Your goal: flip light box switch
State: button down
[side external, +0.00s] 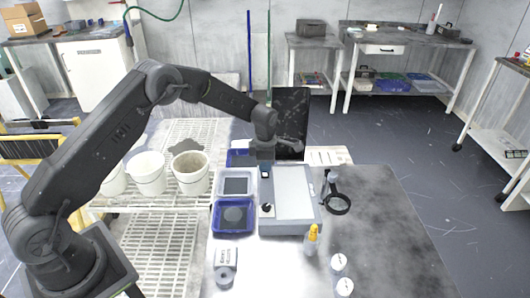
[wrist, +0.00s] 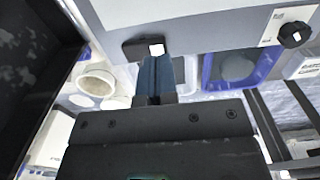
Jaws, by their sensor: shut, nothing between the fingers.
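The light box (side external: 295,198) is a flat grey-white box on the steel table in the side external view. In the wrist view its grey edge (wrist: 215,35) crosses the top of the picture. A small black switch with a white face (wrist: 146,48) sits on that edge, and a black knob (wrist: 294,34) is farther right. My gripper (side external: 265,165) is at the back left corner of the box. In the wrist view my gripper (wrist: 156,62) is shut and empty, its tips right at the switch; I cannot tell whether they touch it.
Blue-rimmed trays (side external: 232,217) stand left of the box. White buckets (side external: 190,172) are on the slatted rack farther left. A black ring magnifier (side external: 337,204) and a yellow-capped bottle (side external: 311,240) stand right and in front.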

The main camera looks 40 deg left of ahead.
jog(key=shift+f, duration=0.95)
jog(key=shift+s+d+f, duration=0.1)
jog(key=shift+f, duration=0.25)
jog(key=shift+r, duration=0.1)
jog(key=shift+w+a+r, duration=0.35)
jog(key=shift+w+a, duration=0.25)
